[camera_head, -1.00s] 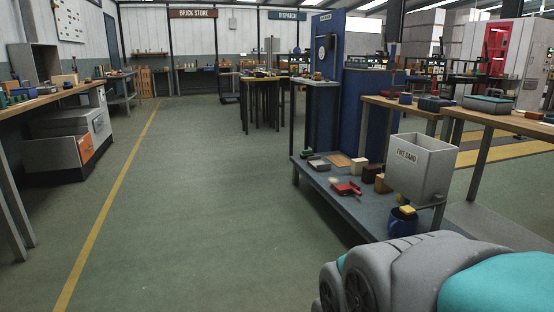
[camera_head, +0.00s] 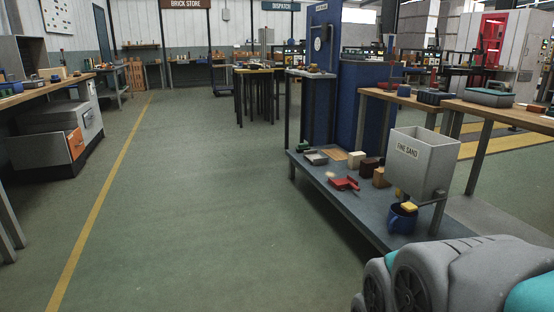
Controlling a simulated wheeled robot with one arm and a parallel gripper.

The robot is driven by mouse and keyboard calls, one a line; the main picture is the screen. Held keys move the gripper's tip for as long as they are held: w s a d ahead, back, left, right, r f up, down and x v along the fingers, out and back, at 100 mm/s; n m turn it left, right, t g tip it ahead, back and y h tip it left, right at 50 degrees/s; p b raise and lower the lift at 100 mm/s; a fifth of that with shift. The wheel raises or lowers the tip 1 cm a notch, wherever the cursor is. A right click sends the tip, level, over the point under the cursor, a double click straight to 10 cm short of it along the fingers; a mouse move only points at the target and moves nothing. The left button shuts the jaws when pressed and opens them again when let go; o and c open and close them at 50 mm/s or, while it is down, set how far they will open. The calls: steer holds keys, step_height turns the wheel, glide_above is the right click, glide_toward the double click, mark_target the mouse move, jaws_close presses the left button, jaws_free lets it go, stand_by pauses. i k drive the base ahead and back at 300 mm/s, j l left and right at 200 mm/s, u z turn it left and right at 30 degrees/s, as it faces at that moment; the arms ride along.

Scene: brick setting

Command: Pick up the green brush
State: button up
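A small green thing (camera_head: 303,147) lies at the far left corner of the low grey platform (camera_head: 360,208). It may be the green brush, but it is too small to make out bristles or a handle. A grey dustpan-like tray (camera_head: 316,158) lies right beside it, on the near side. My gripper is not in view. Only a grey and teal rounded part of my own body shows at the lower right, well apart from the green thing.
A blue panel (camera_head: 322,70) stands behind. The floor left of the platform is clear.

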mark_target(302, 147)
steer(key=i, duration=4.7)
steer(key=i+j+z, duration=0.15)
steer(key=i, duration=0.5)
